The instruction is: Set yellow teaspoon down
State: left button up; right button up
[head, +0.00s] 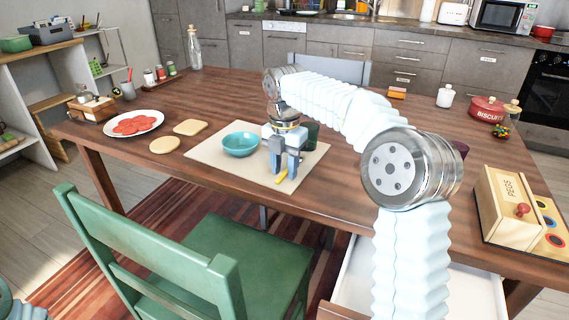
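The yellow teaspoon (281,177) shows as a small yellow piece low at my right gripper's fingertips, at the placemat's front part. The beige placemat (222,167) lies on the wooden table, with a teal bowl (240,144) on it. My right gripper (285,170) points down over the mat, just right of the bowl. Its two fingers stand apart with a gap between them. The fingers hide part of the teaspoon, and I cannot tell whether they touch it. A dark green cup (312,134) is partly hidden behind the gripper. My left gripper is out of view.
A plate of red slices (133,124) and two flat bread pieces (164,145) lie left of the mat. A green chair (215,265) stands at the front. An open white drawer (350,285) and a wooden box (508,205) are at the right. The table's middle back is clear.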

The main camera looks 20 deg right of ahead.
aim_at(285, 173)
notch_tip(285, 173, up, 12)
jog(key=shift+r, duration=0.15)
dwell(0.3)
dwell(0.5)
